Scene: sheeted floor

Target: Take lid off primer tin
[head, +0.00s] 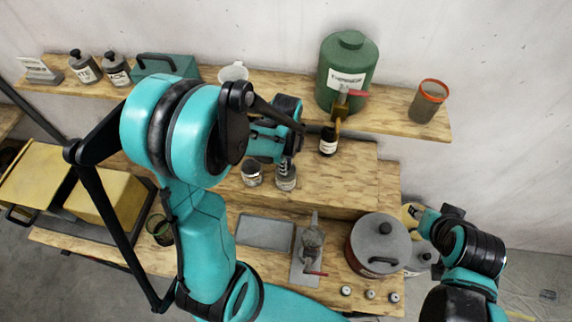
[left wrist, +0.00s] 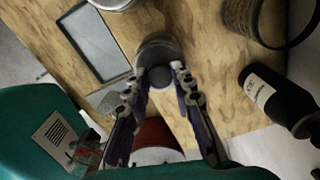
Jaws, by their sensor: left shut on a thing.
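A small grey tin with a pale label (head: 286,182) stands on the raised middle shelf, directly below my left gripper (head: 285,163). In the left wrist view the tin (left wrist: 155,48) shows just past the fingertips. My left gripper (left wrist: 159,77) is shut on a round grey knob of the lid (left wrist: 160,76). I cannot tell whether the lid is apart from the tin. A similar tin (head: 252,174) stands beside it on the left. My right gripper (head: 416,212) is at the lower right, near a lidded pot; its jaws are too small to judge.
A green tank with a tap (head: 347,75) stands on the upper shelf, with a dark labelled bottle (head: 328,141) below its tap. On the lower bench are a grey tray (head: 265,231), a large lidded pot (head: 379,246) and a metal stand (head: 308,255). Shelf right of the bottle is clear.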

